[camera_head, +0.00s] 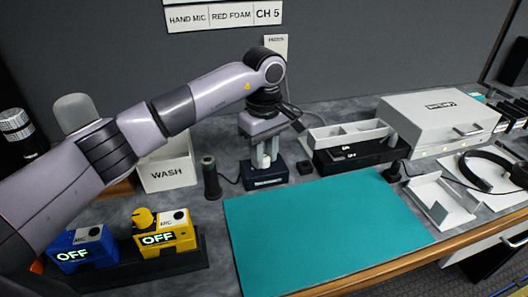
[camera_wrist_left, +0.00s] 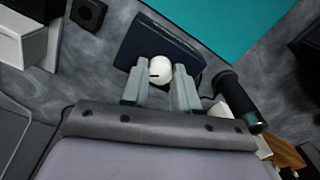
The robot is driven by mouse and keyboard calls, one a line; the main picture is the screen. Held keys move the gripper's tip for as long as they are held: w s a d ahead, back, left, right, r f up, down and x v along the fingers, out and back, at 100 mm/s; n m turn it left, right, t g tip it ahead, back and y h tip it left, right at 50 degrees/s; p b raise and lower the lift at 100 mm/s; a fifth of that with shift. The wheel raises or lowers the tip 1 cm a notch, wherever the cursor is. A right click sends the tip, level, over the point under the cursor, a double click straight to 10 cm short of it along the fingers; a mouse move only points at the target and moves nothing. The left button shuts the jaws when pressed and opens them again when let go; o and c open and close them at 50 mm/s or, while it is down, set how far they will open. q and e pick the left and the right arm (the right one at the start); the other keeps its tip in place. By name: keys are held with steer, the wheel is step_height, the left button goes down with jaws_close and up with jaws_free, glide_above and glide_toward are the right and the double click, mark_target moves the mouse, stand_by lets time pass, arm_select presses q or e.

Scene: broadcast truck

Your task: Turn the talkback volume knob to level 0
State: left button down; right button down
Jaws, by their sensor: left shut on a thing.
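The talkback unit is a small dark navy box (camera_head: 265,182) with a white label on its front, standing behind the teal mat. It also shows in the wrist view (camera_wrist_left: 143,32). Its round white volume knob (camera_wrist_left: 161,69) has a short dark mark at its edge. My left gripper (camera_head: 264,160) points straight down over the box, its two pale fingers on either side of the knob and shut on it. The wrist view shows the fingers (camera_wrist_left: 160,84) flanking the knob. The level scale cannot be read. My right gripper is not in view.
A dark cylinder (camera_head: 211,178) stands close left of the box, and a small black block (camera_head: 305,167) lies to its right. Blue (camera_head: 83,249) and yellow (camera_head: 165,235) mic packs reading OFF sit front left. The teal mat (camera_head: 320,230) is bare.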

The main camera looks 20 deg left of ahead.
arm_select(q)
steer(key=n, duration=0.3)
steer(key=shift+n, duration=0.3)
steer(key=n, duration=0.3)
steer(key=shift+n, duration=0.4)
steer(key=n, duration=1)
steer(key=shift+n, duration=0.4)
steer(key=n, duration=0.3)
steer(key=shift+n, duration=0.3)
steer(key=n, duration=0.3)
steer(key=shift+n, duration=0.3)
steer(key=shift+n+p, duration=0.4)
steer(key=shift+n, duration=1.4)
